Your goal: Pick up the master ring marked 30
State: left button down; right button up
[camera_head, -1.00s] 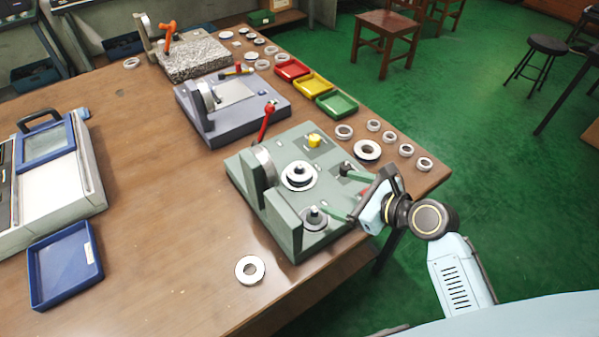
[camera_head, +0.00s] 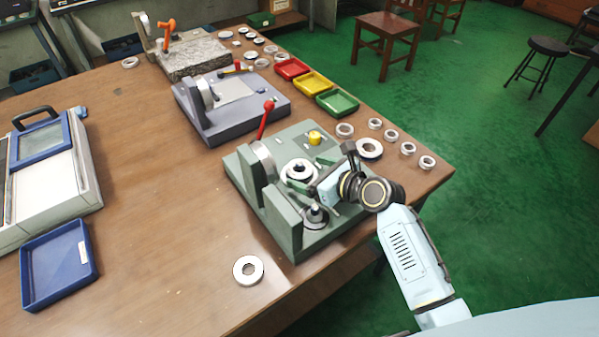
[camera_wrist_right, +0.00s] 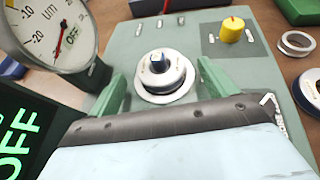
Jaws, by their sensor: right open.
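A pale ring (camera_head: 291,166) sits around a spindle on the green gauge fixture (camera_head: 240,188). In the right wrist view this ring (camera_wrist_right: 150,87) lies flat around a post with a shiny tip. I cannot read a 30 on it or on any other ring. My right gripper (camera_head: 313,173) is over the fixture, its green fingers apart. In the right wrist view the gripper (camera_wrist_right: 161,72) has one finger on each side of the ring, with gaps visible; nothing is gripped. My left gripper is not in view.
A second post (camera_head: 316,213) stands at the fixture's front, close to my right arm. A dial gauge (camera_wrist_right: 58,32) is left of the fingers. A loose ring (camera_head: 240,276) lies on the table (camera_head: 150,190). Several rings line the right edge. A blue tray (camera_head: 58,262) is left.

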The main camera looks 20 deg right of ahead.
jog(key=x, duration=0.2)
jog(key=shift+w+a+f, duration=0.1)
jog(key=shift+w+f, duration=0.05)
jog(key=shift+w, duration=0.05)
jog(key=c, duration=1.4)
